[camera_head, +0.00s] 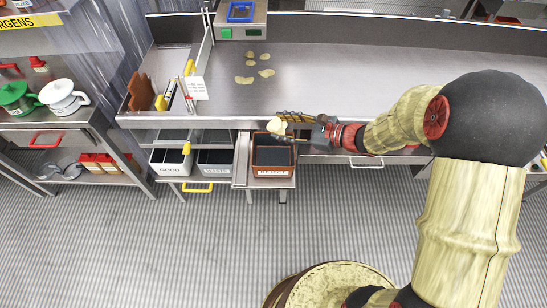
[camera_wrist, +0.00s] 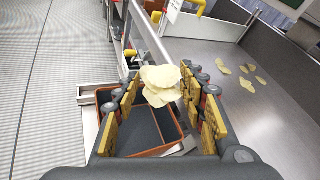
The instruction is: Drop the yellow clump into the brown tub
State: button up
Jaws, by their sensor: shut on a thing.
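The yellow clump (camera_head: 277,125) is pale yellow and looks like several thin flakes stuck together. My gripper (camera_head: 290,126) is shut on it and holds it at the front edge of the counter, above the brown tub. In the wrist view the clump (camera_wrist: 161,86) sits between the fingertips of my gripper (camera_wrist: 163,88). The brown tub (camera_head: 273,172) stands on a low shelf below the counter's front edge, with a white label on its front. In the wrist view the tub's rim (camera_wrist: 150,152) shows below and behind the clump; its dark inside looks empty.
Several loose yellow flakes (camera_head: 245,80) lie on the steel counter (camera_head: 340,75). A scale (camera_head: 240,30) with a blue tray stands at the back. A shelf with pots (camera_head: 62,97) is at far left.

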jog(key=shift+f+b, duration=1)
jog(key=shift+f, duration=0.85)
jog(key=o, duration=0.7)
jog(key=shift+c, duration=0.2)
jog(key=shift+o, duration=0.6)
jog(key=shift+d, duration=0.15)
jog(key=v, duration=1.2)
